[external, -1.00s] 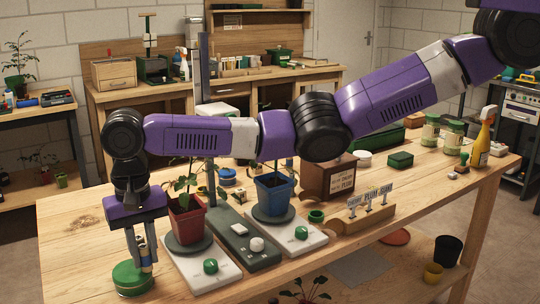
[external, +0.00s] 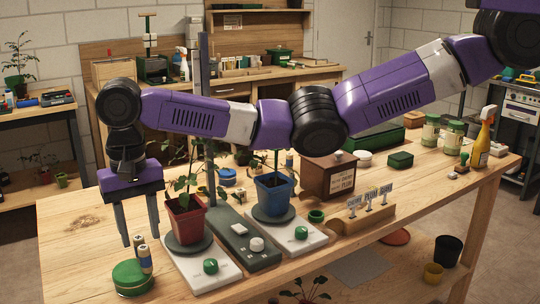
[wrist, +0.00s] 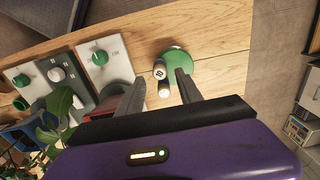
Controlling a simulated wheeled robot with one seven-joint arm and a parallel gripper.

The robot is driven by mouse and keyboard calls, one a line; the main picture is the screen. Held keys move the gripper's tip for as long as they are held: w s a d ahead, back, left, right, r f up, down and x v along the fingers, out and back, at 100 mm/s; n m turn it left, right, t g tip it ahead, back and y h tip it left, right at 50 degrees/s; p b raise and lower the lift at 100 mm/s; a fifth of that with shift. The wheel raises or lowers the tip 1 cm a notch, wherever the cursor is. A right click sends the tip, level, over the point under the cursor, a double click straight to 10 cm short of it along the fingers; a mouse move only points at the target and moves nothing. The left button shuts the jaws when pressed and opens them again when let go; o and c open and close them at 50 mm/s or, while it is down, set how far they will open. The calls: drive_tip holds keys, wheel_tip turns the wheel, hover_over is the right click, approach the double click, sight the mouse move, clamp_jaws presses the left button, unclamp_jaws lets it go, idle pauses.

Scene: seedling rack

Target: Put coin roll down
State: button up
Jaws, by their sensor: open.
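My gripper (external: 140,238) is open above the cylinders, fingers pointing down and empty.
A white scale with a green knob (external: 211,266) and a plant in a red pot (external: 187,220) stand just right of the tin. A second plant in a blue pot (external: 274,195) is farther right. Bare wood lies to the left, and the table's front edge is close.

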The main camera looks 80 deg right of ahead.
sight(142, 247)
wheel_tip(142, 247, up, 7)
drive_tip(key=shift+f, duration=0.15)
idle(0.5)
